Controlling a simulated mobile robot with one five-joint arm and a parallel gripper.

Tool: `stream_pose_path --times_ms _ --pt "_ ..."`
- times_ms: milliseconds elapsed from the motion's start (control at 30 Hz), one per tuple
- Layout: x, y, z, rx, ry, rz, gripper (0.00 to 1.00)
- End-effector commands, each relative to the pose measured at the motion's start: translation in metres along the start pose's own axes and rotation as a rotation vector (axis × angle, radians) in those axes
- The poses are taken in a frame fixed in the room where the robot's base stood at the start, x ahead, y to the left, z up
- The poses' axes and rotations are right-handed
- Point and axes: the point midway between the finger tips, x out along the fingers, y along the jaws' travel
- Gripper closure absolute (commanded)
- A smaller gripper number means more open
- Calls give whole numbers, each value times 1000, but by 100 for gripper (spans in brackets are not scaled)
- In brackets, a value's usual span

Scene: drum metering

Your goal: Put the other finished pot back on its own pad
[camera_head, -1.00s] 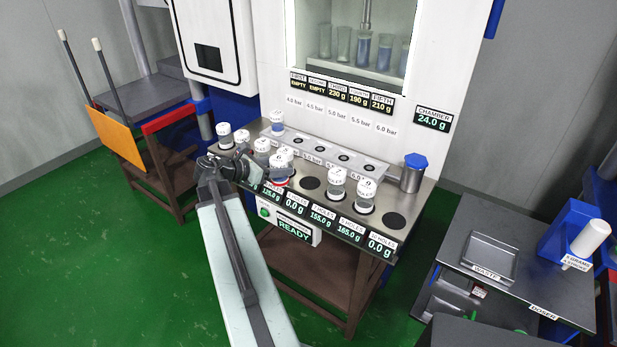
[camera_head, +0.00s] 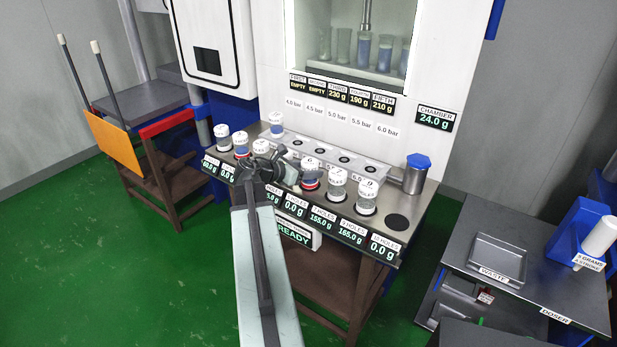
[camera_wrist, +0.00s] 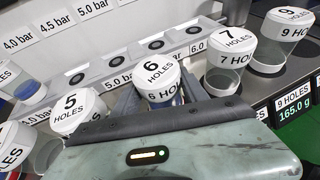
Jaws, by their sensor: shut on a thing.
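The 6 HOLES pot (camera_wrist: 157,80), white-lidded with blue contents, is between my jaws in the wrist view. In the head view the pot (camera_head: 310,170) is upright over the pad between the arm and the 7 HOLES pot (camera_head: 337,183), with red at its base. The pad's display (camera_head: 293,208) reads 0.0 g. My gripper (camera_head: 303,181) is shut on the pot. The pad's surface is mostly hidden, so I cannot tell whether the pot touches it.
The 5 HOLES pot (camera_wrist: 80,112) stands close left, and the 9 HOLES pot (camera_head: 367,195) farther right. An empty pad (camera_head: 397,222) lies at the right end. A blue-lidded canister (camera_head: 416,174) and another pot (camera_head: 276,123) stand behind the row.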

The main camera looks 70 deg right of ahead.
Motion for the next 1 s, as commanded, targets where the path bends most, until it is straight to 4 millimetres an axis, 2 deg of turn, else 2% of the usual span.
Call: stream_pose_path --times_ms 233,267,300,333,667,767,1000 --pt "0 0 -2 0 1 -1 100" --pt "0 0 -1 0 2 -1 41" --pt "0 0 0 0 2 -1 29" --pt "0 0 0 0 2 -1 27" --pt "-2 0 3 0 2 0 27" --pt "-16 0 4 -2 2 2 27" --pt "-77 0 6 -3 1 4 27"
